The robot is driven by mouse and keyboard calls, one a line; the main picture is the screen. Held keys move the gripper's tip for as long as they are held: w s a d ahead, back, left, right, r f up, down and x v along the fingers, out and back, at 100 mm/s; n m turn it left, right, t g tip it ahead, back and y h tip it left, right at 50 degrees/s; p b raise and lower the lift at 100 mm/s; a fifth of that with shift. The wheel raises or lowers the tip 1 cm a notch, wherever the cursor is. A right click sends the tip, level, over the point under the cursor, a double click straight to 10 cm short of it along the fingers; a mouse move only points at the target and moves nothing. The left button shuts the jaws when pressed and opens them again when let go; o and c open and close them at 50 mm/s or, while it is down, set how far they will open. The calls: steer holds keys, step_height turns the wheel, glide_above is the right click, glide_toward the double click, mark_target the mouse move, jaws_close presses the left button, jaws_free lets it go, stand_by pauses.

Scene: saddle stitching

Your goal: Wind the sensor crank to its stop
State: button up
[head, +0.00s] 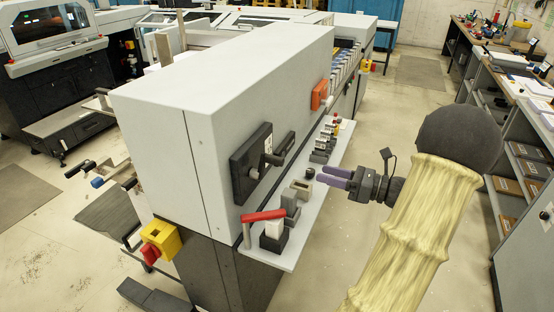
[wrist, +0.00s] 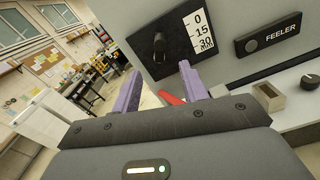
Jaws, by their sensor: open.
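The sensor crank (head: 276,157) is a dark arm with a handle on a black square plate (head: 245,166) on the side of the grey machine. In the wrist view the crank (wrist: 159,48) stands out from the plate, left of a white scale (wrist: 202,30) marked 0, 15 and 30 mm. My gripper (head: 324,176) has two purple fingers, apart and empty. In the head view it is right of the crank, with a gap between. In the wrist view the crank shows beyond my open fingers (wrist: 158,78), which do not touch it.
A shelf below the plate carries a red-handled lever (head: 263,215), small blocks and knobs. A yellow box with a red knob (head: 160,240) is on the machine's corner. Open floor separates the machine from the cluttered bench (head: 510,75).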

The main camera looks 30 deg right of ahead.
mark_target(283, 162)
steer(key=p+x, duration=0.3)
steer(key=x, duration=1.1)
steer(key=shift+w+a, duration=0.2)
steer(key=shift+w, duration=0.05)
jaws_close()
